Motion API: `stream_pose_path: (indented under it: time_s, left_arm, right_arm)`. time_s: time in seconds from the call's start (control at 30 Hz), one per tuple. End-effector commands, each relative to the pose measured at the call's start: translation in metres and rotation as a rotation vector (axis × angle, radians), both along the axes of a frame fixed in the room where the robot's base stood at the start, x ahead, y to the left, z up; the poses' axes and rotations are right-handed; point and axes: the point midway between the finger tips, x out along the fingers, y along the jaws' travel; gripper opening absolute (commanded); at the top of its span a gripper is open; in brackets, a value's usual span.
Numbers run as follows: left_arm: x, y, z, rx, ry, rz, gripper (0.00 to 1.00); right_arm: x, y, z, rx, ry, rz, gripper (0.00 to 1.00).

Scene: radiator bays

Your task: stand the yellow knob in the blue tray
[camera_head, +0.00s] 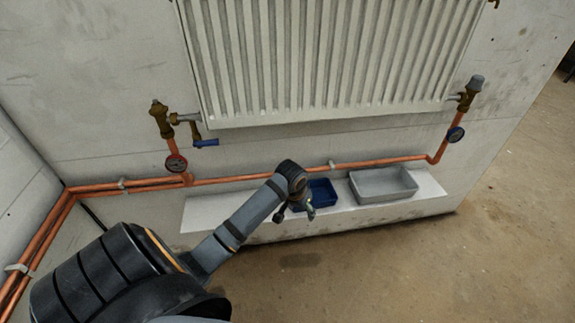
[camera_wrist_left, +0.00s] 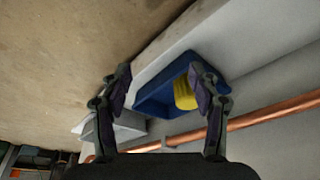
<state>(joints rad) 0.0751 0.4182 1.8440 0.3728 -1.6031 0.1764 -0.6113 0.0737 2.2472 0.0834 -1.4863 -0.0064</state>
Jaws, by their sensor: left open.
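The blue tray (camera_head: 322,193) sits on the pale ledge under the radiator, partly hidden by my left gripper in the head view. In the left wrist view the blue tray (camera_wrist_left: 155,99) lies just beyond the fingers. The yellow knob (camera_wrist_left: 184,94) is inside it, close to one wall and partly covered by a finger; I cannot tell whether it stands upright. The knob is hidden in the head view. My left gripper (camera_head: 296,213) is open in front of the tray, its fingers apart and empty in the left wrist view (camera_wrist_left: 160,84). My right gripper is not in view.
A grey tray (camera_head: 384,185) stands on the ledge (camera_head: 215,210) to the right of the blue one. Copper pipe (camera_head: 240,178) runs along the wall just above. A valve with a blue lever (camera_head: 206,143) and gauges flank the radiator (camera_head: 330,60). The ledge's left part is bare.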

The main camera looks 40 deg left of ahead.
Motion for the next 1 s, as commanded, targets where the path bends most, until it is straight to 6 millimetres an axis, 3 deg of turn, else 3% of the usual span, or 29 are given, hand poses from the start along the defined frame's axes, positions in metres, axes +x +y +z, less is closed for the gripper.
stream_pose_path:
  time_s: [0.03,0.1,0.2,0.33,0.47,1.0]
  left_arm:
    - [-0.036,-0.026,-0.029,-0.015,0.036,-0.038,0.61]
    - [-0.084,-0.054,-0.056,-0.025,0.068,-0.081,0.61]
    - [-0.146,-0.082,-0.077,-0.038,0.106,-0.116,0.61]
    - [-0.200,-0.099,-0.083,-0.041,0.137,-0.127,0.61]
    - [-0.218,-0.103,-0.083,-0.038,0.147,-0.130,0.61]
    - [-0.218,-0.103,-0.084,-0.037,0.149,-0.129,0.61]
  right_arm:
    - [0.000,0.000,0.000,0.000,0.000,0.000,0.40]
    - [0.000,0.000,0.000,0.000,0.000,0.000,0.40]
    - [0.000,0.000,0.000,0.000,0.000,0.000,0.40]
    - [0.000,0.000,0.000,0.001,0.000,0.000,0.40]
    - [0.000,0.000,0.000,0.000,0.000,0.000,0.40]
    - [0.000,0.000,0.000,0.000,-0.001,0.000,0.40]
